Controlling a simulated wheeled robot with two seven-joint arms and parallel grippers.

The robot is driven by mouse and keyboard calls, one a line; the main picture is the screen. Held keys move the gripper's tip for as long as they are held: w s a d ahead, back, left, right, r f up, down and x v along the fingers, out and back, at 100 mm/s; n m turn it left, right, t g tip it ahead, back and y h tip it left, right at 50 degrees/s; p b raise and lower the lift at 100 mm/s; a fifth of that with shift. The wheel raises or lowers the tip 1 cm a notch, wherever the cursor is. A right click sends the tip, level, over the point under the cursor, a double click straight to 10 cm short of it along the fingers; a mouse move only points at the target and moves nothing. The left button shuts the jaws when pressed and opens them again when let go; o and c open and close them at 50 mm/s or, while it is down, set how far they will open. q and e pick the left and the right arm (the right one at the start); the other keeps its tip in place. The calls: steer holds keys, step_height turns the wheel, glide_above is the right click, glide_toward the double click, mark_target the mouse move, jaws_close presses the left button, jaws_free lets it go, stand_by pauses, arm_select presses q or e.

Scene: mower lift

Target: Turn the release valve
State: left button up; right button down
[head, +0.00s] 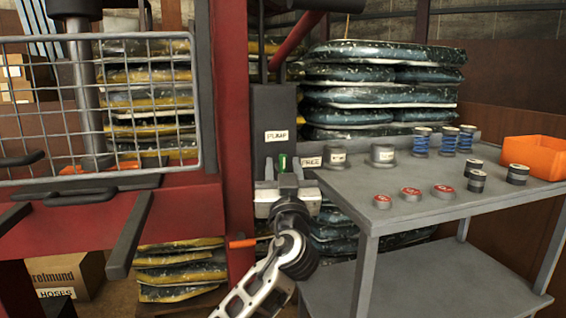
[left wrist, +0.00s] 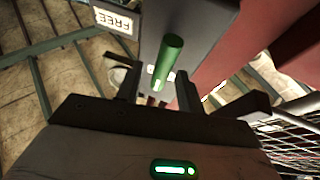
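The release valve's green handle (head: 283,161) stands at the front of the dark pump box (head: 273,112), just left of a FREE label (head: 311,162). My left gripper (head: 284,172) is right in front of it. In the left wrist view the green handle (left wrist: 170,55) shows between the two fingers of my left gripper (left wrist: 157,80), with a gap on each side, so the gripper is open. I cannot tell how deep the handle sits between the fingers. The valve's base is partly hidden by the gripper. My right gripper is not in view.
A red press frame (head: 231,130) with a wire guard (head: 95,110) stands to the left. A grey cart (head: 420,205) with springs, red-topped discs and an orange bin (head: 534,157) is close on the right. An orange-gripped lever (head: 243,243) sticks out below.

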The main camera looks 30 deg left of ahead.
arm_select(q)
steer(key=shift+w+a+r, duration=0.25)
steer(key=shift+w+a, duration=0.1)
steer(key=shift+w, duration=0.1)
jaws_close()
